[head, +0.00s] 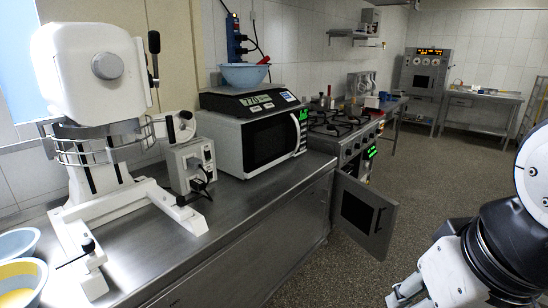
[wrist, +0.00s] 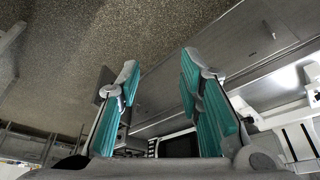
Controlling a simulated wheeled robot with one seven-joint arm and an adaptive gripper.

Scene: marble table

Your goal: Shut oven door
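The oven door (head: 363,212) is a grey panel with a dark window and a handle. In the head view it hangs open, swung out from the stove (head: 350,135) over the floor. My gripper (head: 405,292) is at the lower right of the head view, nearer the camera than the door and apart from it. In the wrist view its two teal-padded fingers (wrist: 160,68) are spread with nothing between them. A dark upright panel behind the left finger there may be the door; it is mostly hidden.
A steel counter (head: 235,205) runs along the left with a microwave (head: 262,140), a white mixer (head: 100,80) and bowls. Its cabinet front borders the open floor (head: 310,275). The floor between my gripper and the door looks clear. A steel table (head: 483,100) stands far back.

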